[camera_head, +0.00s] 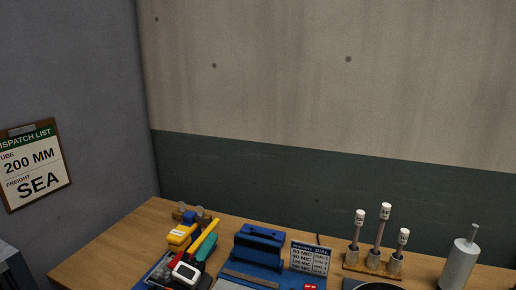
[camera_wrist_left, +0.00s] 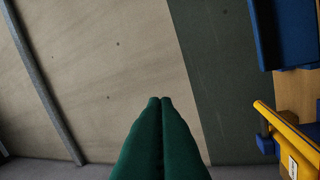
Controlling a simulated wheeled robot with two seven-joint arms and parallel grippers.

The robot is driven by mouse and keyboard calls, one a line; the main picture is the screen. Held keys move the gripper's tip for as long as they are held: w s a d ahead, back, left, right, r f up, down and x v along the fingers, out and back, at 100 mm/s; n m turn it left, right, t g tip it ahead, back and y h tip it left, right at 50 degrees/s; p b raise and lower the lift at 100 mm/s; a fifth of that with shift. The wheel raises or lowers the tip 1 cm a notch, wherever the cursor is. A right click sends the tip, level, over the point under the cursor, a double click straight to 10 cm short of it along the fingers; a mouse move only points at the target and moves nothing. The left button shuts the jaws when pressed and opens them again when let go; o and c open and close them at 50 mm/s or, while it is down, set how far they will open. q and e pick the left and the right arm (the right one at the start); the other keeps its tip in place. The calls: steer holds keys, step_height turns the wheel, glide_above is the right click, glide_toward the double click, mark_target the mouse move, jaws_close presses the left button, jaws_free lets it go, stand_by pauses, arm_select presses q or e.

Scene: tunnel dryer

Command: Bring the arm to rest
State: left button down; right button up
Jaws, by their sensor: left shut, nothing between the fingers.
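My left gripper (camera_wrist_left: 160,101) shows in the left wrist view as two dark green fingers. They are pressed together along their length, with nothing held between them. The fingertips are clear of everything and the wall fills the view behind them. I cannot make out the left gripper for sure in the head view. My right gripper is in neither view.
A wooden bench (camera_head: 119,245) carries a blue block-shaped fixture (camera_head: 259,247), a dial card (camera_head: 310,258), a stand of capped tubes (camera_head: 372,270) and a grey cylinder (camera_head: 459,264). Yellow tools (camera_head: 182,235) crowd its left part. A clipboard (camera_head: 33,165) hangs left.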

arm_select(q)
steer(key=s+a+f+n+g+y, duration=0.4)
steer(key=s+a+f+n+y, duration=0.1)
steer(key=s+f+n, duration=0.3)
steer(key=s+a+f+n+g+y, duration=0.4)
steer(key=s+a+f+n+y, duration=0.1)
steer(key=f+n, duration=0.45)
steer(key=s+f+n+g+h, duration=0.1)
steer(key=s+f+n+g, duration=0.25)
steer(key=s, duration=0.65)
steer(key=s+f+n+g+h, duration=0.1)
steer(key=s+f+n+g, duration=0.3)
steer(key=s, duration=0.6)
step_height(320, 180, down, 26)
steer(key=m+g, duration=0.1)
steer(key=g, duration=0.1)
steer(key=s+a+f+g, duration=0.1)
steer(key=s+a+f, duration=0.1)
steer(key=s+f, duration=1.3)
steer(key=shift+s+a+f, duration=0.2)
steer(key=shift+s, duration=0.75)
